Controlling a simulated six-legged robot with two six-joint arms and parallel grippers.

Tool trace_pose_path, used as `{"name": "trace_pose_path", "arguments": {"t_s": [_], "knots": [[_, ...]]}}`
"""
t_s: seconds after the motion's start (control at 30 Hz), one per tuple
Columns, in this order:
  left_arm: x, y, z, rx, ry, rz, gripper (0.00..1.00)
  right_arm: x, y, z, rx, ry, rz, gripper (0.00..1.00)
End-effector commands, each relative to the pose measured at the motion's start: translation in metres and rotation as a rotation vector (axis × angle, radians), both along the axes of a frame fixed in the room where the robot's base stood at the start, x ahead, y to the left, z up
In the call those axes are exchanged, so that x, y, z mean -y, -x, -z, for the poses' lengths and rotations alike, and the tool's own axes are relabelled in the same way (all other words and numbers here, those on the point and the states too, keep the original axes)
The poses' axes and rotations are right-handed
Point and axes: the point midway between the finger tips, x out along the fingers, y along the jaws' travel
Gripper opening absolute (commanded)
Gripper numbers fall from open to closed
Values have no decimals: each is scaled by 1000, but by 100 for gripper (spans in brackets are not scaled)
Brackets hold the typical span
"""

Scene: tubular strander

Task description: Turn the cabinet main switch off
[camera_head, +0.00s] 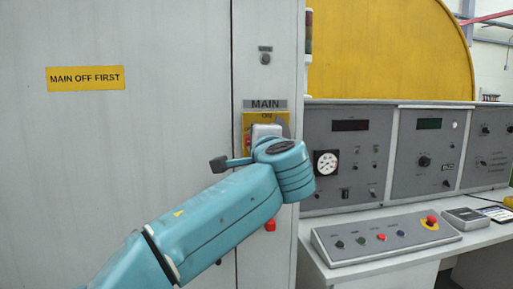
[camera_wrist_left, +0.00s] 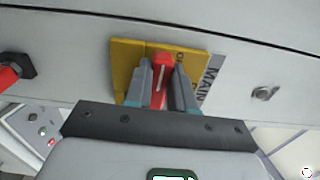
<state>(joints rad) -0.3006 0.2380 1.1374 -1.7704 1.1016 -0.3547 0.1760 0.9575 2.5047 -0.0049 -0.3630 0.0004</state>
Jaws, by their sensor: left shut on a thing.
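The cabinet main switch has a yellow plate (camera_head: 246,120) beneath a MAIN label (camera_head: 265,104) in the head view. In the left wrist view, the yellow plate (camera_wrist_left: 122,62) carries a red handle (camera_wrist_left: 160,66) with a white line. My left gripper (camera_wrist_left: 163,76) is shut on the red handle, one finger on each side. In the head view, my left wrist covers the handle and most of the plate. I cannot tell the handle's exact angle, as the fingers cover its sides. My right gripper is in neither view.
A MAIN OFF FIRST sign (camera_head: 86,78) is on the grey cabinet (camera_head: 150,140). A red part (camera_head: 270,225) sits below the switch. To the right are a console (camera_head: 350,122) and a sloped button panel (camera_head: 388,240). The cabinet front left of the arm is clear.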

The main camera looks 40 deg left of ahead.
Motion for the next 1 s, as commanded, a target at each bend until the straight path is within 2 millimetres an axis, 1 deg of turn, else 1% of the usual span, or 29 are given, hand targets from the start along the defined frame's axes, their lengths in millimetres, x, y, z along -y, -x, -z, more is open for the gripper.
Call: {"name": "trace_pose_path", "arguments": {"t_s": [0.03, 0.13, 0.63, 0.67, 0.7, 0.73, 1.0], "knots": [[0, 0, 3, 6, 9, -1, 0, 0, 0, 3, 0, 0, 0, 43], [0, 0, 4, 22, 23, -1, 0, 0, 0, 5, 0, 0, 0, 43], [0, 0, 4, 35, 36, -1, 0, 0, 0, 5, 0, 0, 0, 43], [0, 0, 4, 35, 36, -1, 27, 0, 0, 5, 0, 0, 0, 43], [0, 0, 4, 35, 36, -2, 40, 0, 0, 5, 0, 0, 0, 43], [0, 0, 4, 35, 36, -2, 49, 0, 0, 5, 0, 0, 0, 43], [0, 0, 3, 36, 33, -1, 49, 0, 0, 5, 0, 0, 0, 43]]}}
